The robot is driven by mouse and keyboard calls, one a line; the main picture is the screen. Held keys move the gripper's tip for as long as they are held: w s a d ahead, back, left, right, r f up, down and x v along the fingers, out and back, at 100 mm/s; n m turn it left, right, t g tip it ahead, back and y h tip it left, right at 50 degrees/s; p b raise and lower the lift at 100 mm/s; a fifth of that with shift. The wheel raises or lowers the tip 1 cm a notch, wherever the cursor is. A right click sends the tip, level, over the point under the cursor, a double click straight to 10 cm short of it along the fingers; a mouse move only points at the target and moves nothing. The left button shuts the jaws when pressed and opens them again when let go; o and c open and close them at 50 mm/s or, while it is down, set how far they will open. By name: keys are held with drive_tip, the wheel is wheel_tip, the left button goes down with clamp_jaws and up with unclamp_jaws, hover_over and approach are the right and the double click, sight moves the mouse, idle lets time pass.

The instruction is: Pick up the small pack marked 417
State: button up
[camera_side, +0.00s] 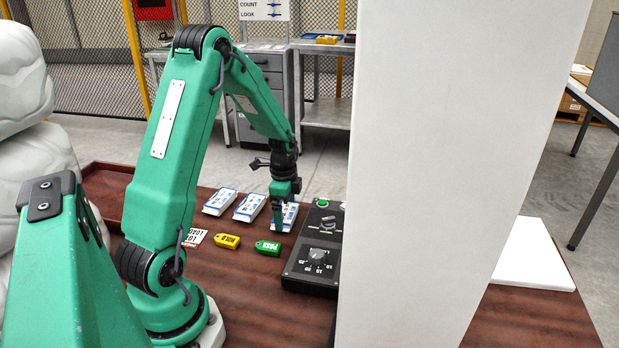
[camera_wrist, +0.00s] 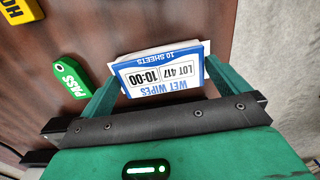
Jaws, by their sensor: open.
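The small pack marked LOT 417 (camera_wrist: 158,76) is a white and blue wet wipes packet, upside down in the wrist view. In the side view the pack under my gripper (camera_side: 290,212) is the rightmost of three on the brown table, partly hidden by the fingers. My gripper (camera_side: 285,203) points down over it. In the wrist view my open gripper (camera_wrist: 160,82) has one green finger on each side of the pack. I cannot tell whether either finger touches it.
Two similar packs (camera_side: 219,202) (camera_side: 249,207) lie to the left. A green PASS tag (camera_side: 268,247) and a yellow tag (camera_side: 228,241) lie nearer the camera. A black control box (camera_side: 314,258) stands close on the right. A tall white panel (camera_side: 440,170) blocks the view beyond.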

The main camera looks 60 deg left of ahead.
sight(285, 212)
drive_tip(key=shift+c, duration=0.2)
idle(0.3)
drive_tip(key=c, duration=0.6)
drive_tip(key=shift+r, duration=0.1)
drive_tip(key=shift+r, duration=0.4)
wheel_tip(285, 212, up, 3)
drive_tip(key=shift+r, duration=0.1)
drive_tip(key=d+r, duration=0.2)
drive_tip(key=d, duration=0.2)
drive_tip(key=d+r, duration=0.2)
drive_tip(key=d, duration=0.1)
drive_tip(key=d+r, duration=0.2)
drive_tip(key=d, duration=0.2)
drive_tip(key=shift+w+d+r, duration=0.2)
drive_tip(key=shift+d+r, duration=0.1)
drive_tip(key=shift+r, duration=0.1)
